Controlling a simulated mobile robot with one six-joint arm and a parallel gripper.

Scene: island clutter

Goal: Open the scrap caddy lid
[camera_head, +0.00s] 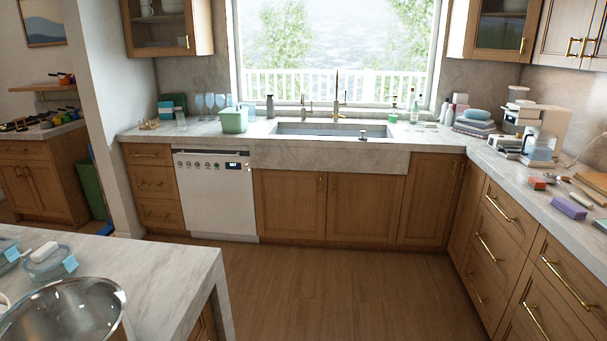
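A pale green, box-shaped container (234,122) stands on the counter just left of the sink. It looks like the scrap caddy, but I see no label. It is too small in view to tell whether its lid is shut or open. My gripper is not in view, so its state and its distance from the caddy do not show.
A steel bowl (65,312) and glass dishes (48,262) sit on the island (165,272) at lower left. The wooden floor (320,290) is clear up to the dishwasher (215,195). Glasses (210,103) stand left of the caddy; the sink (330,130) lies right.

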